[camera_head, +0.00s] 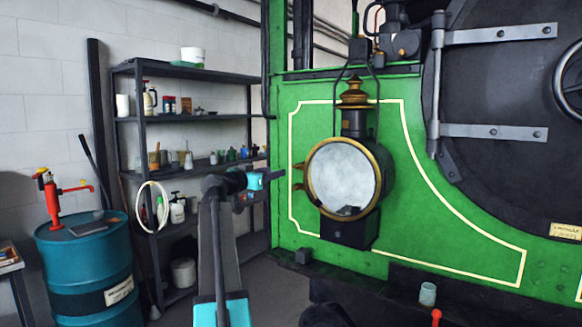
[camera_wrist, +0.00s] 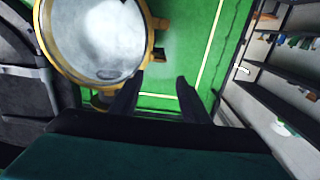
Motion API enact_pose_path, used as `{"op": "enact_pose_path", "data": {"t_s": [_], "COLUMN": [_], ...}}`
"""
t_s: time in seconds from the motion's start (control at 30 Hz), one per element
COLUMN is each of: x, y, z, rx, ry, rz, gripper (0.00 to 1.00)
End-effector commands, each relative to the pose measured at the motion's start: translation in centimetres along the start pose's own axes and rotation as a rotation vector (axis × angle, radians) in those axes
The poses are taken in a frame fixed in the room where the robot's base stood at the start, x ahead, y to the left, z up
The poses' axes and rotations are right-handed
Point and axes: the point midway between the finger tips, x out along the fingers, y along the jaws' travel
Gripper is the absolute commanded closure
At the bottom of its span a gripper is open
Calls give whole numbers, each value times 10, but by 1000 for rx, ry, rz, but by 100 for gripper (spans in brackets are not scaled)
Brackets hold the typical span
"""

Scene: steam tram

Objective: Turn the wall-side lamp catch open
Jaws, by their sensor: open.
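The lamp (camera_head: 343,178) has a round glass in a brass rim and hangs on the green engine front. Two small brass catches, an upper one (camera_head: 298,166) and a lower one (camera_head: 298,187), stick out from its wall-side edge. In the wrist view the lamp (camera_wrist: 100,40) is at upper left, with brass catch pieces (camera_wrist: 158,54) on its right edge. My gripper (camera_wrist: 159,76) is open and empty, its dark fingers pointing towards the nearer piece, apparently short of it. In the head view my gripper (camera_head: 278,174) is just left of the catches; its fingertips are hard to make out.
The green panel (camera_head: 430,240) lies close behind the lamp. A dark shelf rack (camera_head: 190,72) with bottles and tins stands to the left, beside a blue drum (camera_head: 90,265) with a red pump (camera_head: 50,198). A small cup (camera_head: 428,294) is on the ledge at lower right.

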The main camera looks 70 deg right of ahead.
Motion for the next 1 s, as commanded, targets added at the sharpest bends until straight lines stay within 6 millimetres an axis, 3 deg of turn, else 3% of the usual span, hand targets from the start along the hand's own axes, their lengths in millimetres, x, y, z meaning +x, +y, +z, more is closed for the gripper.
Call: {"op": "enact_pose_path", "data": {"t_s": [0.6, 0.8, 1.0], "x": [90, 108, 113], "y": [0, 0, 0], "z": [-2, -1, 0], "rx": [-1, -1, -1], "ry": [-1, 0, 0], "rz": [2, 1, 1], "gripper": [58, 58, 58]}}
